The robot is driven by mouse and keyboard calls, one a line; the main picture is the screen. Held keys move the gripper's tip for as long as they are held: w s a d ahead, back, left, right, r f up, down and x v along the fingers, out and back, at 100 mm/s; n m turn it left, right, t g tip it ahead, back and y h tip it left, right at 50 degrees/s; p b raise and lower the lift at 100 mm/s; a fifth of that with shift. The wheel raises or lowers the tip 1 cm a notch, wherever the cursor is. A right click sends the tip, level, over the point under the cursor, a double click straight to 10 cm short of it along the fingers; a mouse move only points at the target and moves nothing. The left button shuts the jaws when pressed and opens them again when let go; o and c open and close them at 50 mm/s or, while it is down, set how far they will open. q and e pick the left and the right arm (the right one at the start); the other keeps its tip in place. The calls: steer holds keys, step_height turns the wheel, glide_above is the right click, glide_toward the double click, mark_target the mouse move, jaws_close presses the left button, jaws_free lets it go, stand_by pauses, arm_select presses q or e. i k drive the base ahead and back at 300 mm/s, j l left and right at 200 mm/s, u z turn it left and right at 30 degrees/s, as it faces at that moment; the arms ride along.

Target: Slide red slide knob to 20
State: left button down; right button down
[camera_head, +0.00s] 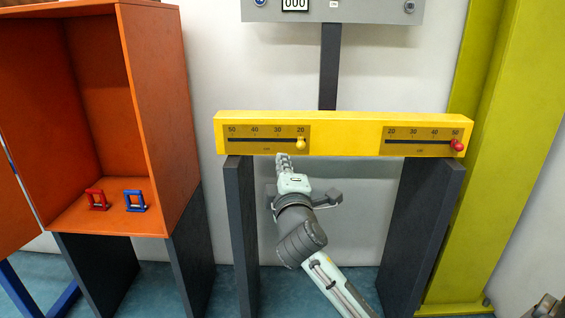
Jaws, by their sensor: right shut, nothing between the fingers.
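A yellow beam (345,133) carries two slide scales. The red slide knob (457,145) sits at the right end of the right scale (410,140), by the 50 mark; the 20 mark is at that scale's left end. A yellow knob (300,143) sits by the 20 at the right end of the left scale (262,140). My right gripper (283,158) is shut and empty, at the beam's lower edge below the left scale, left of the yellow knob and far left of the red one. I cannot tell whether it touches the beam. My left gripper is not in view.
Dark legs (240,235) (420,235) support the beam. An orange cabinet (155,110) stands left, holding a red frame-shaped piece (97,207) and a blue one (146,208). A grey panel (340,12) is above. A yellow-green frame (500,150) stands right. Space before the right scale is clear.

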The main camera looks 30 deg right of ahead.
mark_target(458, 147)
steer(key=z, duration=1.4)
